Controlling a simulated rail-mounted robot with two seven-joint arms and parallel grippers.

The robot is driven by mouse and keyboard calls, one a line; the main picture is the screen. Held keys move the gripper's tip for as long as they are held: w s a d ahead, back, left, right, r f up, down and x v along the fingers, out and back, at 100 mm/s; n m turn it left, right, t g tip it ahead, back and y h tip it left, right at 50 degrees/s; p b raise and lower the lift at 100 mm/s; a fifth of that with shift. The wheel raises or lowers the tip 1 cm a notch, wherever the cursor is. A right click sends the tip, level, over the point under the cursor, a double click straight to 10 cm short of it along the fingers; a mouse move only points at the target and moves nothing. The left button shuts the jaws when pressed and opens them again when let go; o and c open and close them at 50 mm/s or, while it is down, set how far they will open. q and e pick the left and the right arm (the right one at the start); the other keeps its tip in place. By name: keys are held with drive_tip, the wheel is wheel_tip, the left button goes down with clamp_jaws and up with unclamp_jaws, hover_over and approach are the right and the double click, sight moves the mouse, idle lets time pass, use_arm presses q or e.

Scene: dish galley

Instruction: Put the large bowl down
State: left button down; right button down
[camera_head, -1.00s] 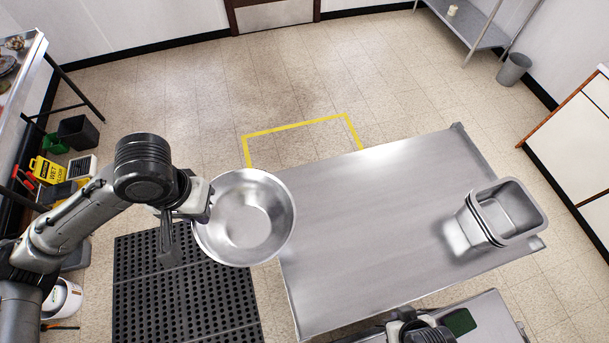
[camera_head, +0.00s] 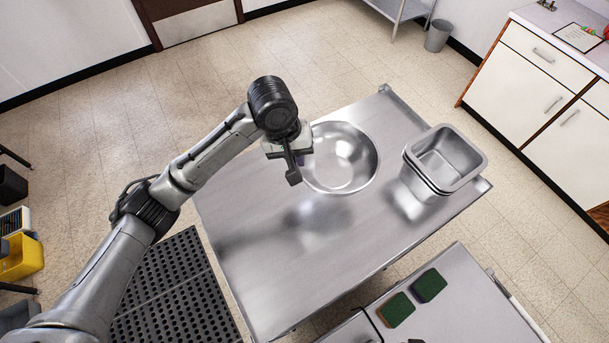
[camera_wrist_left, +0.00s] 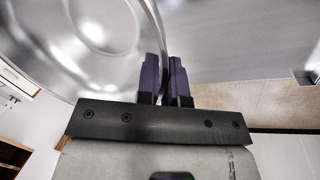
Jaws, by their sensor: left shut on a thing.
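The large steel bowl (camera_head: 345,160) is over the far part of the steel table (camera_head: 250,260), upright in the head view. My left gripper (camera_head: 299,160) is shut on its left rim. In the left wrist view the purple-tipped fingers (camera_wrist_left: 163,78) pinch the rim of the bowl (camera_wrist_left: 80,40). A blurred dark reflection lies on the table in front of the bowl, and the bowl looks held above the surface. The gap's size is hard to tell. My right gripper is not visible.
Nested steel pans (camera_head: 447,165) stand on the table's right end, close to the bowl. The table's left and front parts are clear. A second steel surface (camera_head: 470,300) with green scrub pads (camera_head: 397,309) is at the lower right. A black floor mat (camera_head: 175,290) lies left.

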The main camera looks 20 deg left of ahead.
use_arm(q)
drive_tip(key=shift+w+a+f+p, duration=0.25)
drive_tip(key=shift+a+f+p, duration=0.45)
drive_tip(key=shift+a+f, duration=1.2)
drive_tip(key=shift+w+a+f+p, duration=0.3)
drive_tip(key=shift+a+f+p, duration=0.4)
drive_tip(key=shift+a+f, duration=1.15)
drive_tip(key=shift+w+a+f+p, duration=0.25)
drive_tip(key=shift+a+f+p, duration=0.45)
drive_tip(key=shift+a+f, duration=1.2)
drive_tip(key=shift+a, duration=0.1)
drive_tip(key=c, duration=1.6)
unclamp_jaws()
drive_tip(key=o, duration=0.3)
drive_tip(key=shift+o, duration=0.2)
drive_tip(key=shift+r, duration=0.15)
